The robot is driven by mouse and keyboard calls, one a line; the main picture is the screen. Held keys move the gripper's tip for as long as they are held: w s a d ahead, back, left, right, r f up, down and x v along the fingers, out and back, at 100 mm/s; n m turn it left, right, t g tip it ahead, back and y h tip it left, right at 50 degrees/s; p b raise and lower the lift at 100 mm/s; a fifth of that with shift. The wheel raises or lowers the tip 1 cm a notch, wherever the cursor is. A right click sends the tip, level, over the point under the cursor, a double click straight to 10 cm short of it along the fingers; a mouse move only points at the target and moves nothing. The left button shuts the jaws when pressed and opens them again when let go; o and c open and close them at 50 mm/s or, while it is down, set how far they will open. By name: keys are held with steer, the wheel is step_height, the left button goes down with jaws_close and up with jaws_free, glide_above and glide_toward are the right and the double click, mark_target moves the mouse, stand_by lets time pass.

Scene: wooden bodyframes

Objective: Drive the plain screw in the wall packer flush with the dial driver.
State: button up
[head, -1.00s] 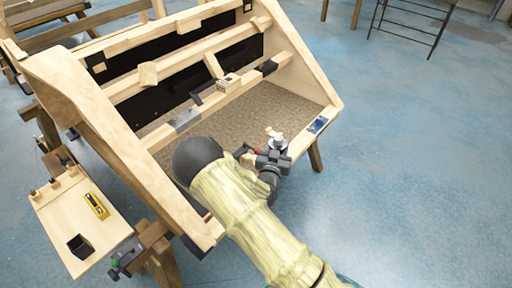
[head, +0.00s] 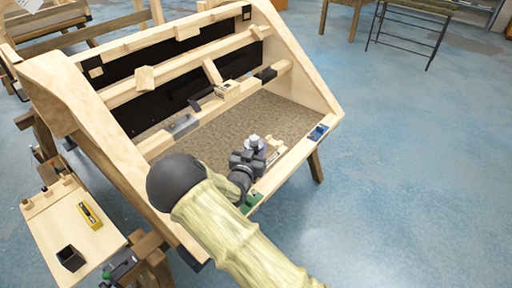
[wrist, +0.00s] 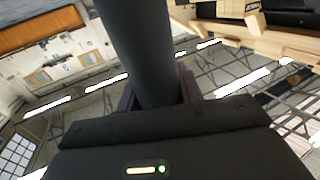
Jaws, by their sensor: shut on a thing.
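My gripper (head: 247,160) is over the front rail of the wooden frame in the head view. It is shut on a dark thick cylinder (wrist: 135,45), which fills the middle of the wrist view between the jaws and looks like the dial driver's handle. A grey round top (head: 254,142) shows just above the gripper in the head view. Small wooden blocks sit on the frame's rails, among them one with dark marks (head: 227,89) on the lower rail. I cannot tell which is the wall packer. The plain screw is too small to make out.
The tilted frame has a wooden side cheek (head: 105,140) at left and a brown floor panel (head: 215,130). A blue card (head: 318,132) lies on the front rail; a green thing (head: 252,199) is beside my arm.

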steer(key=shift+w+f+b, duration=0.15)
steer(key=shift+f+b, duration=1.95)
steer(key=shift+f, duration=0.7)
steer(key=shift+a, duration=0.1)
steer(key=shift+s, duration=0.2)
steer(key=shift+w, duration=0.1)
